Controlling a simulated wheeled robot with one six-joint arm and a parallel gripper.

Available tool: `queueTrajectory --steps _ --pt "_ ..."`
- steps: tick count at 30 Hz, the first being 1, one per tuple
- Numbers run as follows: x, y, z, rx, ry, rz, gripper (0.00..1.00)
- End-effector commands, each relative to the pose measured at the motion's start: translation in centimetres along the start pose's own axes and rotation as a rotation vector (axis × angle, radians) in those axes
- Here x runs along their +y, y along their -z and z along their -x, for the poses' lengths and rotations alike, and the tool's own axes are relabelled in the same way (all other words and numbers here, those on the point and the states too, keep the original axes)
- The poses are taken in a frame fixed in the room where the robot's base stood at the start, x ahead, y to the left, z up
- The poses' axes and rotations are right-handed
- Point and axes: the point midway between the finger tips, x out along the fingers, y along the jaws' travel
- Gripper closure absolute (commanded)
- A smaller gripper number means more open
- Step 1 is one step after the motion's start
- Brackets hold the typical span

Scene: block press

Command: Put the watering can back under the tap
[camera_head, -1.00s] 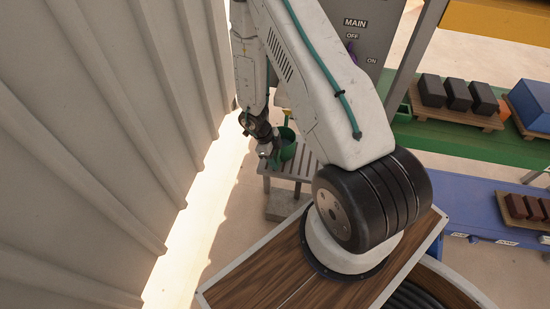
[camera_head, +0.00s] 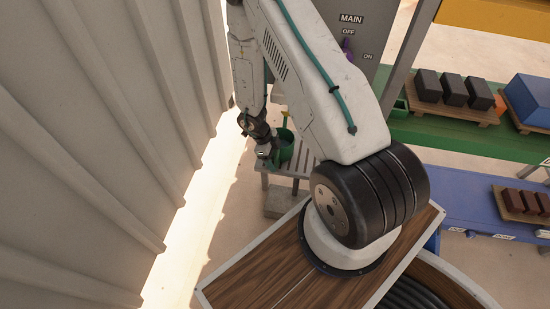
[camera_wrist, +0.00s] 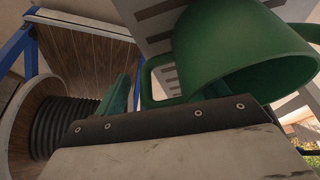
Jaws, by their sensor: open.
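The green watering can (camera_head: 287,141) stands at the grey slatted stand (camera_head: 302,155) in the head view, partly hidden behind my gripper. In the wrist view the can (camera_wrist: 235,45) is large at the upper right, its round body tilted in the picture and its loop handle (camera_wrist: 147,84) on the left side. My gripper (camera_head: 267,153) is open, close beside the can on its left in the head view. Whether it touches the can or the handle lies between the fingers I cannot tell. A small yellow part, perhaps the tap (camera_head: 285,114), shows above the can.
A corrugated wall (camera_head: 110,130) runs close along the left. A grey switch cabinet (camera_head: 365,55) marked MAIN stands behind my arm. At right, a green bench (camera_head: 470,150) holds dark blocks (camera_head: 453,88), and a blue table (camera_head: 480,195) holds brown blocks (camera_head: 522,200).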

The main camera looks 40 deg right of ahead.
Motion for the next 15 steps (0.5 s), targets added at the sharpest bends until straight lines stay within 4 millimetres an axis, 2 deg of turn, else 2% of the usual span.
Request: queueTrajectory --steps 9,15 --pt "-0.1 -0.1 6.6 -0.004 0.004 -0.001 0.27" --pt "-0.1 -0.1 10.1 -0.003 0.002 -0.001 0.27"
